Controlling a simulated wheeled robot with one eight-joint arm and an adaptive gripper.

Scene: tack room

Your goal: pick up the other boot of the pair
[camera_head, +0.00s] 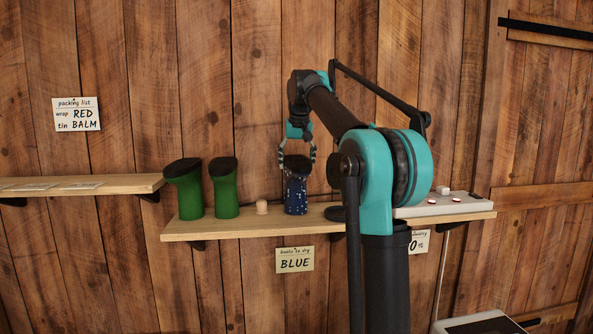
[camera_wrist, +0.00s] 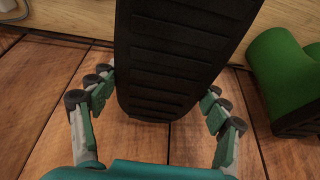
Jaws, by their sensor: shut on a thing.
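A blue speckled boot (camera_head: 296,196) stands sole-up at the wooden shelf, its dark sole on top. I cannot tell whether its lower end touches the shelf. My gripper (camera_head: 297,151) comes down from above and is shut on this boot, one finger at each side. In the wrist view the boot's black ridged sole (camera_wrist: 180,60) fills the middle, between the fingers of my gripper (camera_wrist: 158,105). Two green boots, the left one (camera_head: 187,194) and the right one (camera_head: 225,194), stand sole-up to the left. No second blue boot shows.
The shelf (camera_head: 240,229) also holds a small pale wooden knob (camera_head: 262,207) and a dark round object (camera_head: 336,214), partly hidden by my arm. A white panel with red buttons (camera_head: 440,205) is at the right. Signs read "BLUE" (camera_head: 295,261) and "packing list" (camera_head: 76,114).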

